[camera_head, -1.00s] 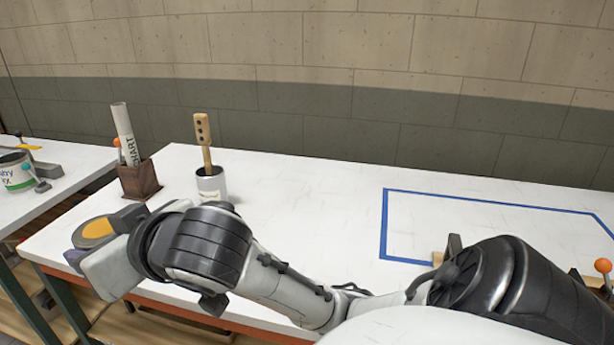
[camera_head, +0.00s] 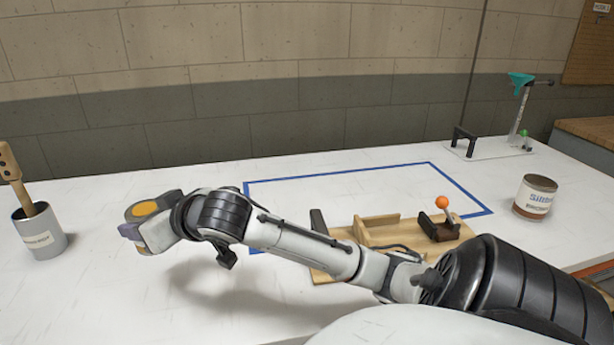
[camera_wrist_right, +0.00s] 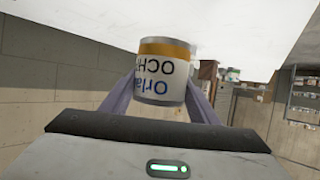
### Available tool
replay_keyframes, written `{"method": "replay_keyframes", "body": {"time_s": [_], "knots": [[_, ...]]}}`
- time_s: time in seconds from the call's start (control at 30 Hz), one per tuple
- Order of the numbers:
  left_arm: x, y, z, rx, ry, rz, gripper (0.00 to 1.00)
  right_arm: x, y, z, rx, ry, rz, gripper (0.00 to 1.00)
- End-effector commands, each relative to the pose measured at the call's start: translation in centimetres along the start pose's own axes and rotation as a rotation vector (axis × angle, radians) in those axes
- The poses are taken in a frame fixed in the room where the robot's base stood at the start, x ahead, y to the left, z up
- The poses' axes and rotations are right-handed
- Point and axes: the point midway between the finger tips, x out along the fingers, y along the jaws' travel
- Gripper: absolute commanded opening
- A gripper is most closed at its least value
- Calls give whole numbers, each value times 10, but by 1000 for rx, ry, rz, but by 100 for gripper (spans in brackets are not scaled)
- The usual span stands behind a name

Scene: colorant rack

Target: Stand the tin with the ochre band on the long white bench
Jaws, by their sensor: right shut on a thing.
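The tin with the ochre band (camera_wrist_right: 165,70) is in my right gripper (camera_wrist_right: 158,100), between its two purple fingers in the wrist view. The band and part of the lettering show there, upside down in the picture. In the head view the tin (camera_head: 148,209) shows a grey top with an ochre disc; my wrist hides part of it. My right gripper (camera_head: 131,232) is shut on it, above the left part of the long white bench (camera_head: 100,290), with a shadow on the bench to the right. My left gripper is not in view.
A cup with a wooden-handled brush (camera_head: 40,232) stands at left. A blue tape outline (camera_head: 340,175) lies behind my arm. A wooden fixture with an orange knob (camera_head: 375,235), a brown-banded tin (camera_head: 535,197) and a teal-topped stand (camera_head: 518,110) are at right. Bare bench lies around the tin.

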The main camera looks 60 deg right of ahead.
Motion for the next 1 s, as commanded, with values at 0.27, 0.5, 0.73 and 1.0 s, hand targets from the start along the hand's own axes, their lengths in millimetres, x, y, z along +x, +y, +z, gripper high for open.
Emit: {"method": "replay_keyframes", "body": {"time_s": [0.27,0.5,0.73,1.0], "knots": [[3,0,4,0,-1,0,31,12,26,6,12,13,9,29],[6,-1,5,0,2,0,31,26,26,40,13,8,10,29],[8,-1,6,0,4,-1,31,36,25,62,11,9,10,29],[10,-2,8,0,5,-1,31,50,25,96,12,11,9,29]]}}
